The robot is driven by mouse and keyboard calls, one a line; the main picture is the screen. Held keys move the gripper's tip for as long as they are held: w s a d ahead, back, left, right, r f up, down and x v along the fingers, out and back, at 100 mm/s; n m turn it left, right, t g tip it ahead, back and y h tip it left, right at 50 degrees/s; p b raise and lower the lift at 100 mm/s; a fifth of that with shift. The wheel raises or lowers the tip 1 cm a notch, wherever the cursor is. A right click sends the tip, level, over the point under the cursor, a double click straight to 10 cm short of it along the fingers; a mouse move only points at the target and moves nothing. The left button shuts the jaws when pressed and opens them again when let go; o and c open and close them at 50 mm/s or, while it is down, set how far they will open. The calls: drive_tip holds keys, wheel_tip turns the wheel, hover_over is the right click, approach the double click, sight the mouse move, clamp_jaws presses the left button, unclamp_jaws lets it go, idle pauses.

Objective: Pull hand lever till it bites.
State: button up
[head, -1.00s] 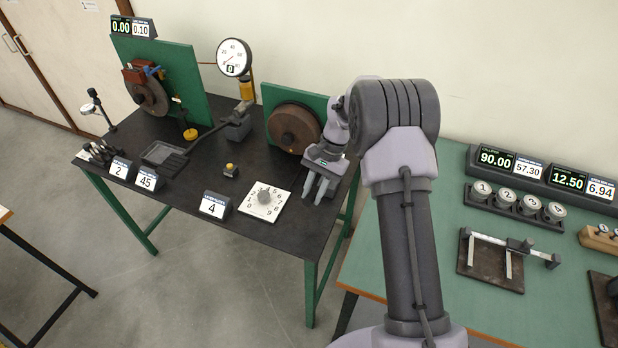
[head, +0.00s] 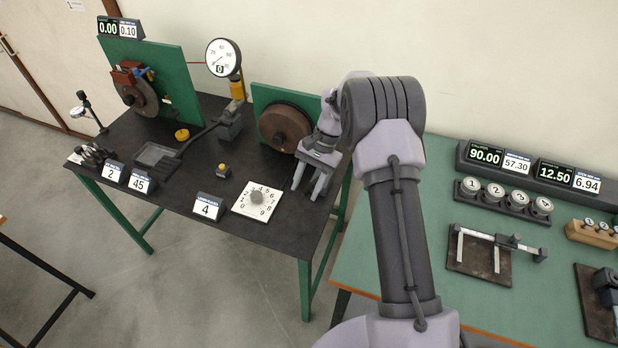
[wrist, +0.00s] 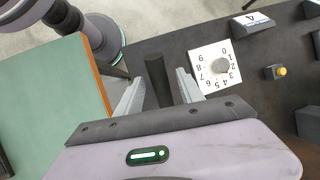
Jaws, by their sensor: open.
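A dark, rounded bar (wrist: 157,82), which looks like the hand lever's grip, stands between my fingers in the wrist view. My gripper (head: 309,184) is open over the right part of the black table, in front of the brown drum (head: 285,128) on its green board. In the wrist view my gripper (wrist: 160,92) has one finger on each side of the bar, with small gaps showing. In the head view my gripper and arm hide the bar.
A white numbered dial plate (head: 256,201) lies left of my gripper, beside a card marked 4 (head: 208,207). A round gauge (head: 223,58) and a long pedal-like arm (head: 199,136) stand further left. A green table (head: 400,240) adjoins at right.

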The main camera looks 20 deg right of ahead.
drive_tip(key=p+v, duration=0.4)
drive_tip(key=v, duration=1.3)
drive_tip(key=shift+p, duration=0.3)
drive_tip(key=shift+r, duration=0.1)
